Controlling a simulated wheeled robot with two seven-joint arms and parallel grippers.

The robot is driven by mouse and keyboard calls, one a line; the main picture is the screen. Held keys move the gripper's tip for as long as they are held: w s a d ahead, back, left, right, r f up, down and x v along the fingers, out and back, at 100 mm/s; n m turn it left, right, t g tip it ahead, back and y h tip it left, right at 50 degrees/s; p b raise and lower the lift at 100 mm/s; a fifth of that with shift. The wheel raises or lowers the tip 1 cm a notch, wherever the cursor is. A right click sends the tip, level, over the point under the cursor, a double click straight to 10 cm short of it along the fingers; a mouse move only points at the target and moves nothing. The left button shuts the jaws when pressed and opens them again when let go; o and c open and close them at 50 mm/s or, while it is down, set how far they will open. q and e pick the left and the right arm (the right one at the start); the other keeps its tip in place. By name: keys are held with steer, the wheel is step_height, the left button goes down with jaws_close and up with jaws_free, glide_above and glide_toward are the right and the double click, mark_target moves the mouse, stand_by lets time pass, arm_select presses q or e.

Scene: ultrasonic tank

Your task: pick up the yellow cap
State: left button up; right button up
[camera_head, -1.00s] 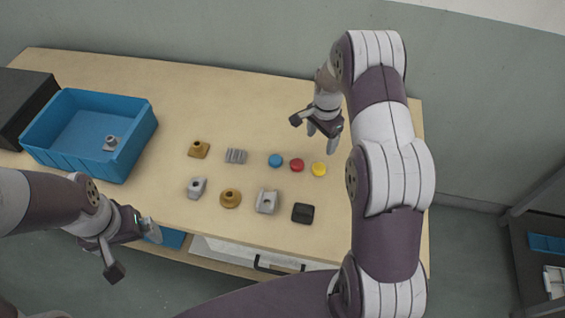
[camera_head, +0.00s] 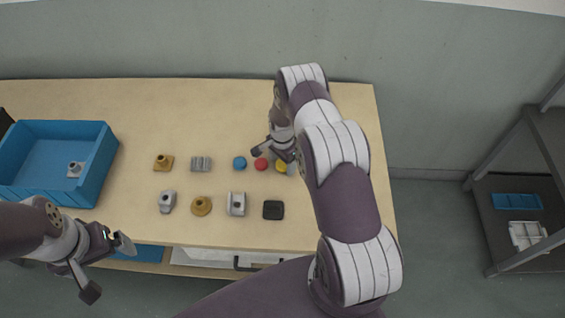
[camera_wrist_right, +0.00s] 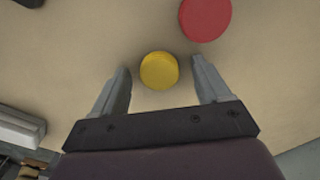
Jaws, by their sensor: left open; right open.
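The yellow cap (camera_head: 281,167) lies on the wooden table at the right end of a row with the red cap (camera_head: 261,163) and the blue cap (camera_head: 240,163). In the right wrist view the yellow cap (camera_wrist_right: 159,70) sits centred just ahead of and between the two fingertips of my right gripper (camera_wrist_right: 162,82). The red cap (camera_wrist_right: 206,17) is beyond it to the upper right. My right gripper (camera_head: 289,162) is open and empty; the head view partly hides its fingers. My left gripper (camera_head: 124,246) is open and empty beyond the table's front edge at the left.
A blue bin (camera_head: 104,165) with a grey part (camera_head: 75,169) stands at the table's left. Several grey and brass parts and a black block (camera_head: 273,210) lie left of and in front of the caps. The back of the table is clear. A dark shelf (camera_head: 515,231) stands at the right.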

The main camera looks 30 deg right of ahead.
mark_target(282, 163)
steer(key=shift+a, duration=0.1)
steer(key=c, duration=1.1)
steer(key=shift+r, duration=0.5)
step_height(282, 163, up, 3)
steer(key=shift+b, duration=0.9)
steer(key=s+d+r+b, duration=0.2)
steer(key=s+d+r, duration=0.5)
steer(key=s, duration=0.2)
steer(key=shift+s, duration=0.2)
